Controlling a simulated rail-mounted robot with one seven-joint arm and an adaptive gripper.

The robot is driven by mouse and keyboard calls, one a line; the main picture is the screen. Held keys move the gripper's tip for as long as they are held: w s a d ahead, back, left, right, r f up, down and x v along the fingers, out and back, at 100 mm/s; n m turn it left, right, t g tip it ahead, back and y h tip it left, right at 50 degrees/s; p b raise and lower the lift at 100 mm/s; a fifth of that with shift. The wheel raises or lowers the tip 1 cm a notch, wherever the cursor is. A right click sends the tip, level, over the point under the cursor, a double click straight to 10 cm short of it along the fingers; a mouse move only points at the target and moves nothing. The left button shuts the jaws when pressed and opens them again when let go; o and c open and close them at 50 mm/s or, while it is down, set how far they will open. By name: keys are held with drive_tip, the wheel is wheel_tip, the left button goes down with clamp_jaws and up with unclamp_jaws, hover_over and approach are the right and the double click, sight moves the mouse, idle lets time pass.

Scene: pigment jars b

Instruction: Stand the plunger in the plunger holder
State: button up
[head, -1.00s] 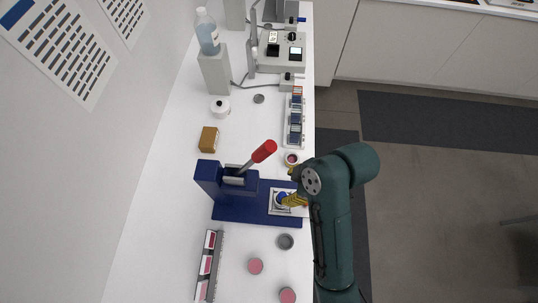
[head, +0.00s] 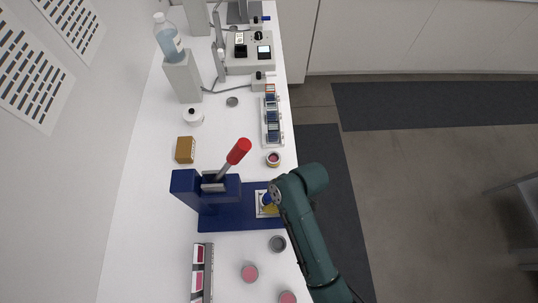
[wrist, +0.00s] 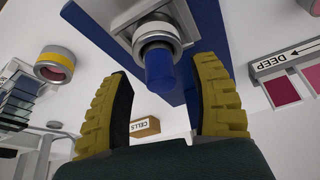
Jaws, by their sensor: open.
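The blue plunger (wrist: 160,72) stands in a pale grey ring (wrist: 157,38) on a light square plate (wrist: 125,18). In the head view the plunger (head: 266,198) is a small blue spot on the plate at the front of the blue press (head: 225,218). My gripper (wrist: 163,76) is open, with one yellow ribbed finger on each side of the plunger's free end and visible gaps between. In the head view my gripper (head: 270,208) is mostly hidden by my arm. I cannot tell which item is the plunger holder.
The press has a red-tipped lever (head: 239,151). A small jar with dark red contents (head: 273,159) stands behind the plate, and a grey round dish (head: 277,243) in front. A brown box (head: 185,150) and a swatch strip (head: 202,272) lie at the left.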

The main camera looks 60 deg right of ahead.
sight(269, 196)
drive_tip(key=shift+x, duration=1)
clamp_jaws()
drive_tip(key=shift+r+p, duration=3.65)
drive_tip(key=shift+p, duration=0.05)
